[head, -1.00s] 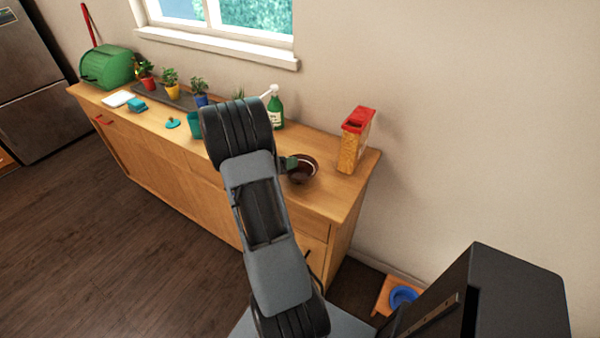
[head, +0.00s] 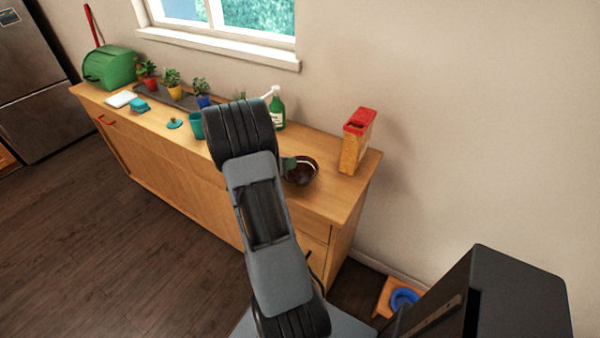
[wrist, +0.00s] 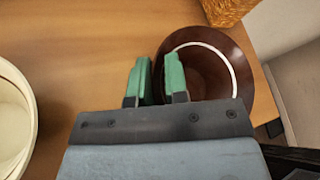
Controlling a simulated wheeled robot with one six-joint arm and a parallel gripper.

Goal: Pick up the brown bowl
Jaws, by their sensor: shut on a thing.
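The brown bowl (head: 303,173) is at the right part of the wooden counter, dark and round with a pale ring inside. In the wrist view the bowl (wrist: 208,72) is at the upper right, its left wall between my gripper's two green fingers. My gripper (wrist: 157,80) is shut on that wall, one finger inside the bowl and one outside. In the head view my gripper (head: 289,164) shows only as a bit of green at the bowl's left edge; my arm hides the rest. I cannot tell whether the bowl is clear of the counter.
A box with a red top (head: 357,140) stands right of the bowl. A green soap bottle (head: 277,110) stands behind. A teal cup (head: 196,125) and potted plants (head: 173,84) are to the left. A pale round container (wrist: 12,120) is at the wrist view's left edge.

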